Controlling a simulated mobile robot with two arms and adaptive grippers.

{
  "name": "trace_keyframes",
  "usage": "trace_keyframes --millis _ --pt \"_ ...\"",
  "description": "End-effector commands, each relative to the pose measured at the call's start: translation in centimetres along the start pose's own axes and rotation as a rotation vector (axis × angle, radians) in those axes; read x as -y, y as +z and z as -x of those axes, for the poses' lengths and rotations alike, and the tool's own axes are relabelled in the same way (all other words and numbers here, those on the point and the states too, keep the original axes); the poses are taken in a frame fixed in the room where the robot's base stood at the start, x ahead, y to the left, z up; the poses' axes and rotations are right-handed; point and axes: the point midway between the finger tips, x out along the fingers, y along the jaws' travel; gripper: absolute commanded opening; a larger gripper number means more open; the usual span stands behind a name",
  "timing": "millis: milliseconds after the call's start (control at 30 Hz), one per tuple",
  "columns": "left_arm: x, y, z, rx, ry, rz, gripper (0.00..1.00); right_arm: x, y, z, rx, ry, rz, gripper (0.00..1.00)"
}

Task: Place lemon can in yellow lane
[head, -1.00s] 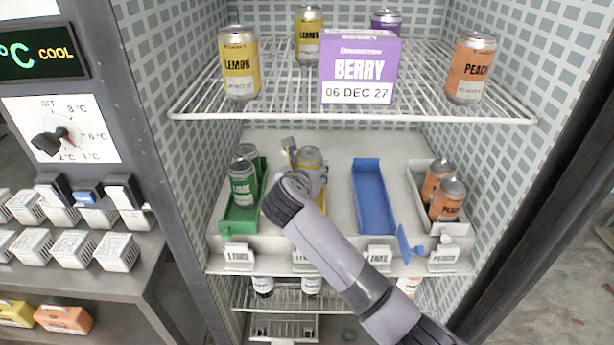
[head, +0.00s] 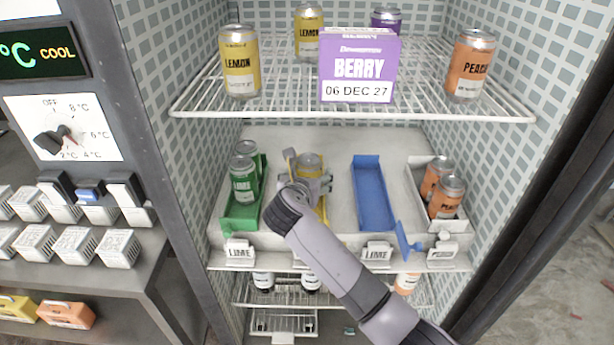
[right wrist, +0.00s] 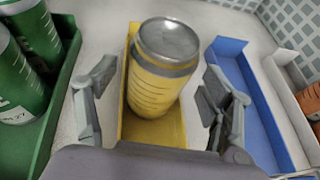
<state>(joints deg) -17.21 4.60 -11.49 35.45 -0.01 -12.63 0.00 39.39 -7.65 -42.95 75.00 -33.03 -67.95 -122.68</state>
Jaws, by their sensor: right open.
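A yellow can (head: 309,162) with a silver top stands in the yellow lane (head: 322,210) on the middle shelf. In the right wrist view the can (right wrist: 160,80) is upright, or nearly so, inside the yellow lane (right wrist: 150,132). My right gripper (right wrist: 160,75) is open, one finger on each side of the can, with visible gaps. In the head view my right gripper (head: 309,170) is partly hidden behind my arm, which also covers the lane's front. The can's label is not readable. My left gripper is out of view.
The green lane (head: 240,216) with lime cans is to the left. The empty blue lane (head: 372,195) and a white lane (head: 418,190) with peach cans are to the right. A wire shelf (head: 285,108) above holds a berry box (head: 358,68) and several cans, including lemon.

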Motion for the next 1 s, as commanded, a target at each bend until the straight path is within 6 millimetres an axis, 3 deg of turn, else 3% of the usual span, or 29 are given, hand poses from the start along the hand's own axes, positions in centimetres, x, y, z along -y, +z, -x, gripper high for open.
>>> trace_keyframes --millis 267,700,1000 --pt "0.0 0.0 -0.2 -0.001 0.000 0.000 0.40 -0.1 0.1 0.9 0.001 0.001 -0.001 0.74" --pt "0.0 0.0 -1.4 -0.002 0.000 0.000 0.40 0.0 0.1 9.4 0.002 0.003 -0.002 0.74" --pt "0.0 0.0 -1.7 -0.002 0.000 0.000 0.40 0.0 0.2 12.0 0.001 0.000 -0.001 0.74"
